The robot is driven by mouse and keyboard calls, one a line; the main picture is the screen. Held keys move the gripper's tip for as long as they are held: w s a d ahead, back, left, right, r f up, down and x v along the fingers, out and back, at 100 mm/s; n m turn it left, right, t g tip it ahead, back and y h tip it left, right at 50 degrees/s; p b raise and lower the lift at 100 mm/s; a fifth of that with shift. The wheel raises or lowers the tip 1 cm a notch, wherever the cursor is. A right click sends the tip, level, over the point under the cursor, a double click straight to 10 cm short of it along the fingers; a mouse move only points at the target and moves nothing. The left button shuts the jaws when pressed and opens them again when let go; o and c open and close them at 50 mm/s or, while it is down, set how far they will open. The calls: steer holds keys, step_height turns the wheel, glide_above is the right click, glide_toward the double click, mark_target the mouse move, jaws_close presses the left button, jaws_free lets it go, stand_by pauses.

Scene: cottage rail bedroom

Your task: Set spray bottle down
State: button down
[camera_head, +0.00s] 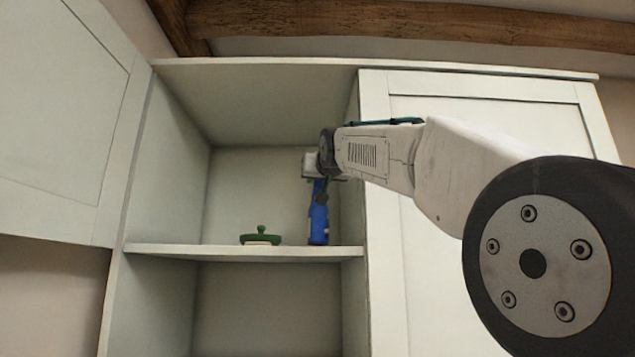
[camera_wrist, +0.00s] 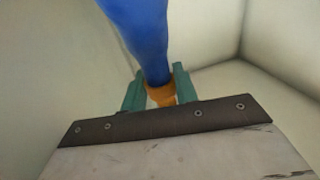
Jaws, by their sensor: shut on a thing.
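The blue spray bottle (camera_head: 319,220) is upright at the right side of the cabinet's upper compartment, its base at or very near the shelf (camera_head: 200,250); I cannot tell whether it touches. My gripper (camera_head: 318,185) is shut on the bottle near its top and partly hides it. In the wrist view the bottle's blue body (camera_wrist: 143,35) runs away from the gripper. Its orange part (camera_wrist: 161,94) sits between my green fingers (camera_wrist: 157,88).
A green lidded object (camera_head: 261,237) with a knob stands on the shelf left of the bottle. The left door (camera_head: 60,130) is open. The right door (camera_head: 480,105) is shut. The cabinet's inner right wall is close to the bottle. The shelf's left part is clear.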

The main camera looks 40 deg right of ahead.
steer(key=shift+f, duration=0.4)
steer(key=c, duration=1.1)
jaws_free()
steer(key=shift+w+f, duration=0.1)
steer(key=shift+f, duration=0.05)
